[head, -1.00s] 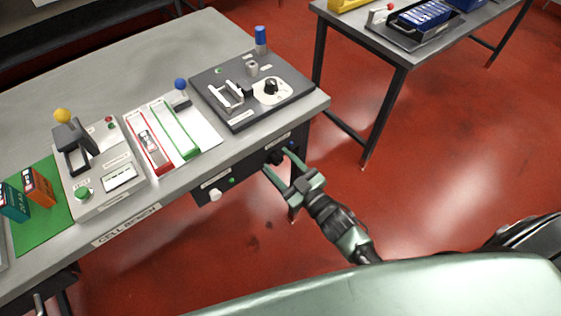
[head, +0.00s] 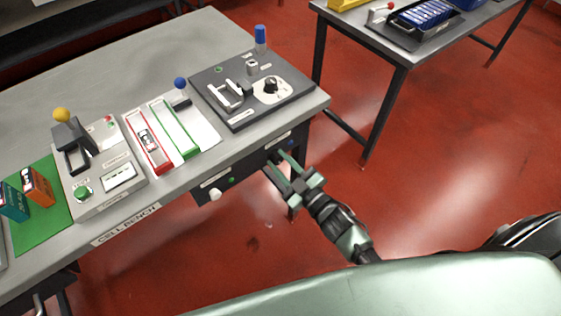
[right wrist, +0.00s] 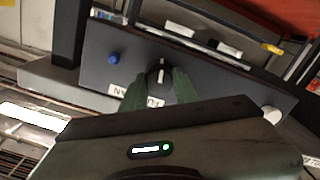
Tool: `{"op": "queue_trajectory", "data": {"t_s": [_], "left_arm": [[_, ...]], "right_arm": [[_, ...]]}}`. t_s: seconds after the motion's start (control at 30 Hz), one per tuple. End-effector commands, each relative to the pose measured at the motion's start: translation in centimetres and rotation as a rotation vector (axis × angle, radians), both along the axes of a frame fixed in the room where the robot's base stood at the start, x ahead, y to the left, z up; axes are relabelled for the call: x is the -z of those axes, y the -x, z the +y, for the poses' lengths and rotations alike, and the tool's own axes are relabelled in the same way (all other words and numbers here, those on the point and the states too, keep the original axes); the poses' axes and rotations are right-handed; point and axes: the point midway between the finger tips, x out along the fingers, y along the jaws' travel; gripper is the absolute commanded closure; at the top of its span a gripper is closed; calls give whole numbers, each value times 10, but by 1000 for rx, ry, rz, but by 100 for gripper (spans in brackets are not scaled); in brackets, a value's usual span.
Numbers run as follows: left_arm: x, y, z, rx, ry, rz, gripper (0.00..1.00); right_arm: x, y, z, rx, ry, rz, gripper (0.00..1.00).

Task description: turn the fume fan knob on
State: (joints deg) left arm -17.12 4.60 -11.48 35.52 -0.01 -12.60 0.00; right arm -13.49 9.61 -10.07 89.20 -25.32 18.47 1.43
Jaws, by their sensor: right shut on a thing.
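The fume fan knob (right wrist: 160,72) is a dark round knob with a white pointer line on the dark panel under the bench's front edge. In the right wrist view its pointer runs nearly straight up and down. A white label (right wrist: 150,102) by it is partly covered by my fingers, with only a few letters showing. My right gripper (head: 275,159) reaches the panel; in the right wrist view its green fingers (right wrist: 160,80) stand on either side of the knob, shut on it. In the head view the fingers mostly hide the knob. My left gripper is not in view.
The panel (head: 247,173) also carries a white knob (head: 215,195), a green light (head: 232,180) and a blue button (right wrist: 112,58). Above it, the bench top (head: 300,112) holds a dark device (head: 222,115) and other fixtures.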

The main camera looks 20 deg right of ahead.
Motion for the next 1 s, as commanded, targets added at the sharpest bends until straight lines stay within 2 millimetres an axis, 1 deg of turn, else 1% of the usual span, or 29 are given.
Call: {"op": "queue_trajectory", "data": {"t_s": [0.47,1.0], "left_arm": [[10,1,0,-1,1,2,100],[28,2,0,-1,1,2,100]], "right_arm": [[2,0,1,1,421,-153,100],[4,1,1,0,902,-328,100]]}}
